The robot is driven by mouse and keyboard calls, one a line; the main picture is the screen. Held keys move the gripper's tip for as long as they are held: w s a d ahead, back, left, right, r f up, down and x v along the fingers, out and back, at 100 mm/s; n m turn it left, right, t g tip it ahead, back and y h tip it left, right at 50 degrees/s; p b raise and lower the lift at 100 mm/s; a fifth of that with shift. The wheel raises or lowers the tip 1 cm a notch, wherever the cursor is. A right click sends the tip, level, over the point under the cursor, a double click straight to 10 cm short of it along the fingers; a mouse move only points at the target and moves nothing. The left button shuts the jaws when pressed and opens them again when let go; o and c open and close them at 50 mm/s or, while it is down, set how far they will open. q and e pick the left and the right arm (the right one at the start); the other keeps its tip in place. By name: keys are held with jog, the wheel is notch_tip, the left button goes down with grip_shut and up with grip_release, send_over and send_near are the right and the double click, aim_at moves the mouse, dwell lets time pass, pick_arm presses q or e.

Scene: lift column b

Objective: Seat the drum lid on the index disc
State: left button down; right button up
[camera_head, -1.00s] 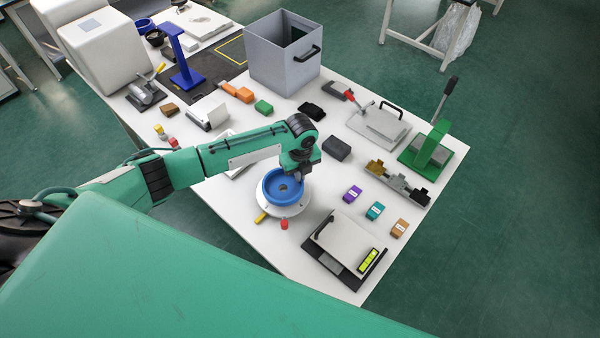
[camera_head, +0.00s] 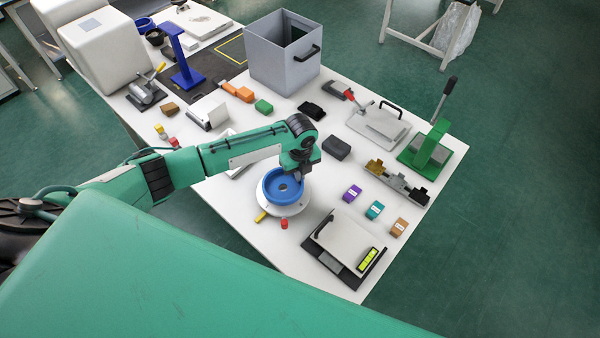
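The disc's pale rim shows around and below the blue piece; I cannot tell how closely the two fit. My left arm comes in from the left, and its gripper (camera_head: 299,171) points down at the upper right part of the blue rim. It seems to touch or nearly touch the rim. Its fingertips are too small and dark to read. My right gripper is not in view.
A yellow piece (camera_head: 261,216) and a red piece (camera_head: 284,224) lie just in front of the disc. A dark tray with a white plate (camera_head: 345,243) stands to the right. Purple, teal and orange boxes (camera_head: 375,210) and a dark grey block (camera_head: 336,147) are nearby.

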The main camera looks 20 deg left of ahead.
pick_arm(q)
jog(key=shift+f+b, duration=0.4)
jog(key=shift+f, duration=0.4)
jog(key=c, duration=2.1)
grip_release()
jog(key=o, duration=0.5)
notch_tip(320, 180, up, 14)
jog(key=b, duration=0.2)
jog(key=shift+f+b, duration=0.1)
jog(key=shift+b, duration=0.3)
